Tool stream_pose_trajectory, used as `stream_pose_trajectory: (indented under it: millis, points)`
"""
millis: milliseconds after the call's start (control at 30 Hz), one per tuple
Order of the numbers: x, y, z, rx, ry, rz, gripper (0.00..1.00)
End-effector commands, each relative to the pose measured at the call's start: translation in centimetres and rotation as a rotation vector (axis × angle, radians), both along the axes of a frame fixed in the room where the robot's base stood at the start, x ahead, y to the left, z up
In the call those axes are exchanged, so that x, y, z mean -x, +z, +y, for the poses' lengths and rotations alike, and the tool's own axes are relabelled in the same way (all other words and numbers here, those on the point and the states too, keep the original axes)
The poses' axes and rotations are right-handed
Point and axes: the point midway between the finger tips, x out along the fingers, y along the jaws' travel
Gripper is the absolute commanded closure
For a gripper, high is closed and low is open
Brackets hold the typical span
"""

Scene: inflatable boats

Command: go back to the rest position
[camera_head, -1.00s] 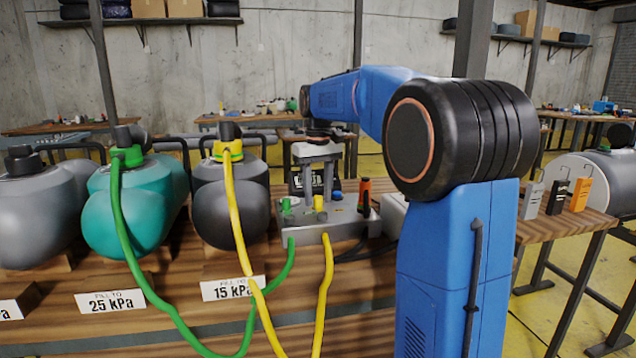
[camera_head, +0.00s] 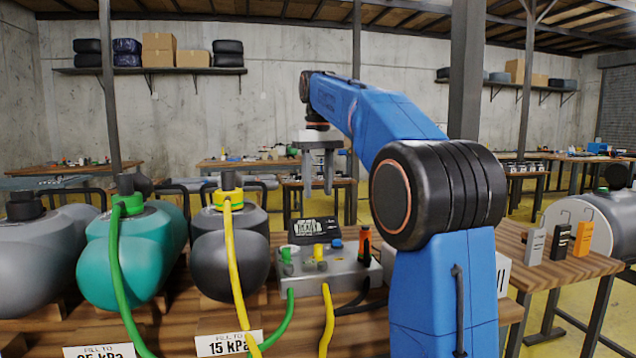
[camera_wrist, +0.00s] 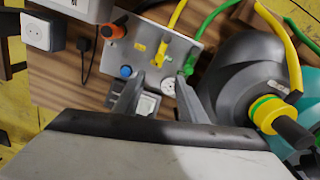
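My gripper (camera_head: 318,188) hangs pointing down above the grey pump box (camera_head: 350,281), apart from it. Its two fingers are spread with nothing between them. In the wrist view the open gripper (camera_wrist: 158,80) shows over the same box (camera_wrist: 127,57). My blue arm is bent, with its elbow to the right of the box. The box carries a blue knob (camera_head: 336,244), an orange-and-black part (camera_head: 365,243) and a black display (camera_head: 314,229). A green hose (camera_head: 118,270) and a yellow hose (camera_head: 231,270) run from the box to the teal and dark boat tubes.
The teal tube (camera_head: 130,250), dark grey tube (camera_head: 228,262) and another grey tube (camera_head: 35,255) line the bench at left. Labelled tags, orange (camera_head: 582,239) among them, stand at right. Open air surrounds my gripper above the box.

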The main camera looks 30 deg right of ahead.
Motion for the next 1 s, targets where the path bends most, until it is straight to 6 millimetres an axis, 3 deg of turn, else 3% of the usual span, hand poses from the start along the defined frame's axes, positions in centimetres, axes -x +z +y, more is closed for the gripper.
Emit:
stream_pose_trajectory:
  millis: [200,733,867,1000]
  points:
    - [0.0,1.0,0.0,0.0,0.0,0.0,0.62]
    - [0.2,1.0,0.1,0.001,0.001,-0.003,0.62]
    - [1.6,0.5,0.9,0.004,0.003,-0.019,0.62]
    - [4.4,-0.8,2.5,0.01,0.007,-0.056,0.62]
